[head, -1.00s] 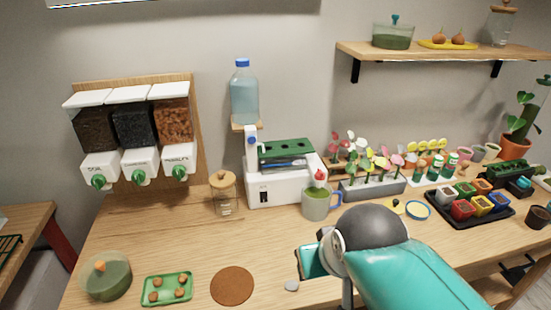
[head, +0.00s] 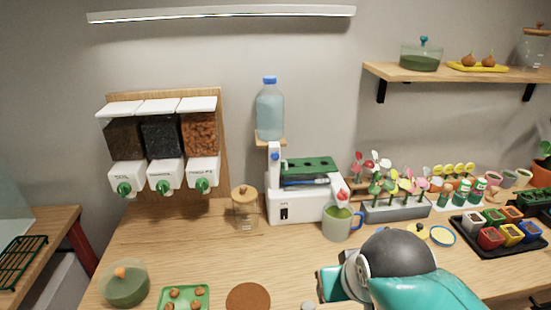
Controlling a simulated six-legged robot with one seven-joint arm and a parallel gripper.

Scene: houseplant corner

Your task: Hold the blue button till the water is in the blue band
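A white machine (head: 296,207) stands at the back of the wooden counter, with a green top tray. A small blue button-like dot (head: 275,157) shows on its upright white column. A clear bottle of bluish water (head: 270,113) with a blue cap stands above the column. A grey mug (head: 337,228) with green inside stands at the machine's right end, beneath a red-marked spout (head: 342,196). I cannot make out a blue band or a water level in it. My gripper (head: 331,284) is low in front, nearer than the mug and apart from the machine; its fingers are not clear.
A lidded glass jar (head: 245,210) stands left of the machine. Three dispensers (head: 164,146) hang on the left wall. A flower planter (head: 395,210) and a black tray of coloured pots (head: 487,247) are at the right.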

